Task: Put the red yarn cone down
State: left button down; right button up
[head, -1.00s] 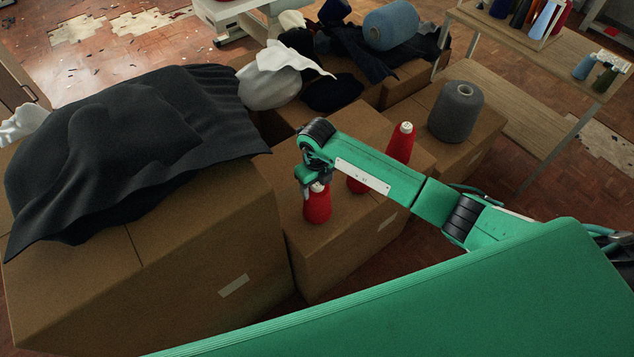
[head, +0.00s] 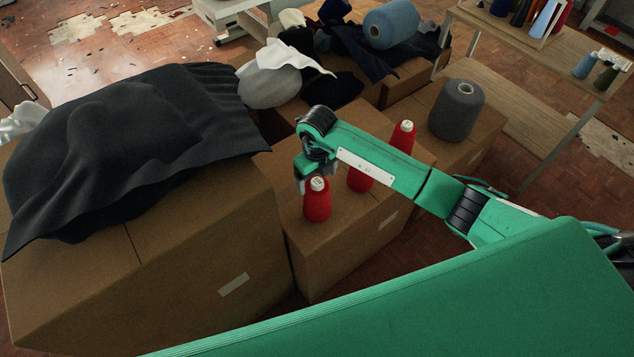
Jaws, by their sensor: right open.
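A red yarn cone (head: 317,205) with a pale tip stands upright on a cardboard box, near the box's left edge. My right gripper (head: 302,184) is open at the cone's upper left side, pointing down. The cone is not between closed fingers; I cannot tell whether a finger still touches it. Another red cone (head: 402,136) stands behind my right forearm, its lower part hidden. More red (head: 359,181) shows below the forearm, likely a further cone, mostly hidden. My left gripper is out of view.
The supporting cardboard box (head: 330,254) has some free top around the cones. A grey yarn cone (head: 456,112) stands on a box behind. A larger box with dark cloth (head: 130,140) rises at left. A wooden shelf (head: 535,120) stands at the right.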

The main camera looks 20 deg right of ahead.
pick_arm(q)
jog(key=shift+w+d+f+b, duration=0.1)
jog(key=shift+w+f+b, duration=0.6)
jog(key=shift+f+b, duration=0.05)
pick_arm(e)
notch_tip(320, 180, up, 9)
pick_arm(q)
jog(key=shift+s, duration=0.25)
